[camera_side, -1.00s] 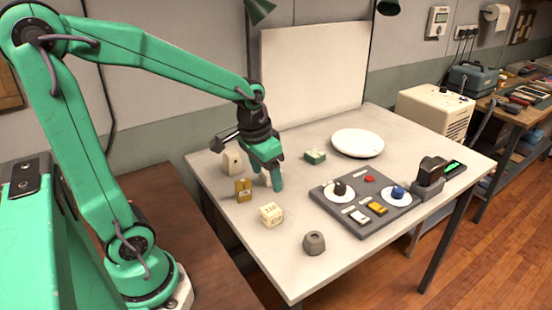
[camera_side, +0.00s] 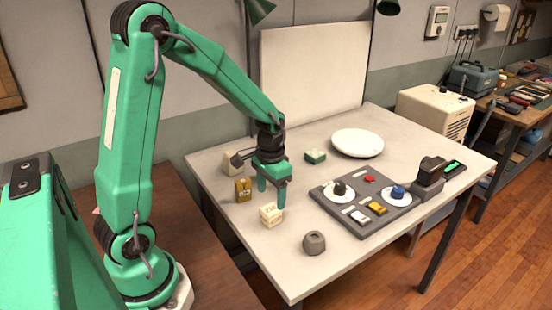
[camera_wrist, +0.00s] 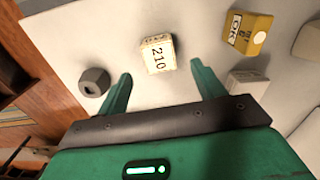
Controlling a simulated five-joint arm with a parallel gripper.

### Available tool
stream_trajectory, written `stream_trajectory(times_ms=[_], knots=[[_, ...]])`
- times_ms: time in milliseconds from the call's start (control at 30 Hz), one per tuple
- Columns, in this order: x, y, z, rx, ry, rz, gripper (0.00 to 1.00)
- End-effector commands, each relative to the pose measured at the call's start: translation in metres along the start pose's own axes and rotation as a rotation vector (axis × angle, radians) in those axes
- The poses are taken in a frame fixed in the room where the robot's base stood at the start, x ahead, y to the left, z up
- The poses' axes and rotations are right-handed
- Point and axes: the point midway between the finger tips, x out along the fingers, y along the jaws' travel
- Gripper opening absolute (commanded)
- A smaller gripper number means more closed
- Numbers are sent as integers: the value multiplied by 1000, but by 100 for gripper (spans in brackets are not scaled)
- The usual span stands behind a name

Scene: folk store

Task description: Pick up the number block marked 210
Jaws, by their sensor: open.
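The number block marked 210 (camera_side: 271,215) is a small cream block on the white table, just in front of my gripper in the side view. In the wrist view the block (camera_wrist: 157,54) shows its 210 label and lies ahead of the gap between the fingers, touching neither. My gripper (camera_side: 272,200) is green, points down and is open and empty. In the wrist view its fingertips (camera_wrist: 160,70) stand apart on either side of the block's line.
A grey hexagonal piece (camera_side: 314,243) lies at the front.

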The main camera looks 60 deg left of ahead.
Motion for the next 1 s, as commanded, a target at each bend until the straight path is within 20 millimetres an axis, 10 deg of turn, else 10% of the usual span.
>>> stream_trajectory(times_ms=[1000], knots=[[66, 1, 2, 0, -2, 0, 68]])
